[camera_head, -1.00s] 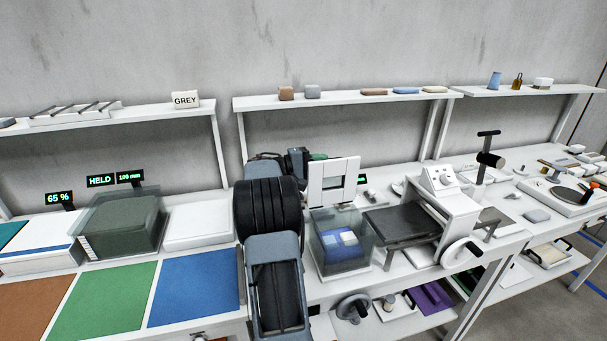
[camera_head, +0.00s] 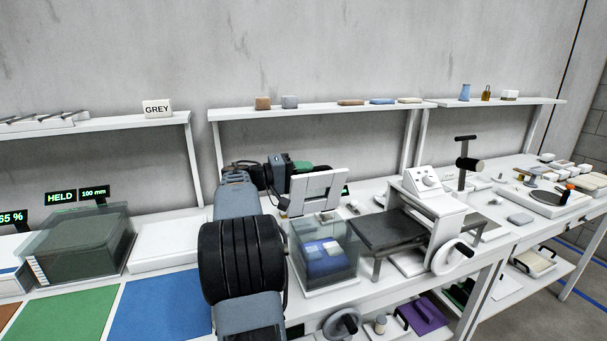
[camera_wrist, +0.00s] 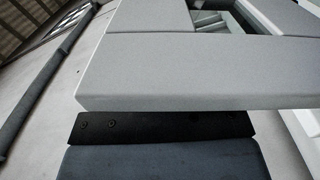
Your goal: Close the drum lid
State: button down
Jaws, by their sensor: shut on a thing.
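The drum lid (camera_head: 318,188) is a white square frame with a window, standing raised and tilted above the back of a clear box-shaped drum (camera_head: 322,270). Blue and pale pieces lie inside the drum. My gripper (camera_head: 285,203) is at the lid's left edge, partly hidden by my arm, and is shut on the lid. In the wrist view the lid (camera_wrist: 190,75) fills much of the picture, with a dark finger (camera_wrist: 165,127) right against its edge.
A white machine with a handwheel (camera_head: 455,255) and a dark plate (camera_head: 388,232) stand just right of the drum. A grey clear-walled box (camera_head: 85,248) and coloured mats (camera_head: 160,300) are on the left. A shelf (camera_head: 320,110) runs behind.

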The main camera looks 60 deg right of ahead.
jog(key=shift+s+r, duration=0.1)
jog(key=shift+r, duration=0.15)
jog(key=c, duration=1.2)
grip_release()
jog(key=shift+a, duration=0.15)
jog(key=shift+c, duration=0.2)
jog(key=shift+o, duration=0.8)
jog(key=shift+f, duration=0.1)
jog(key=b+v, duration=0.1)
jog(key=v, duration=1.2)
jog(key=shift+w+a, duration=0.3)
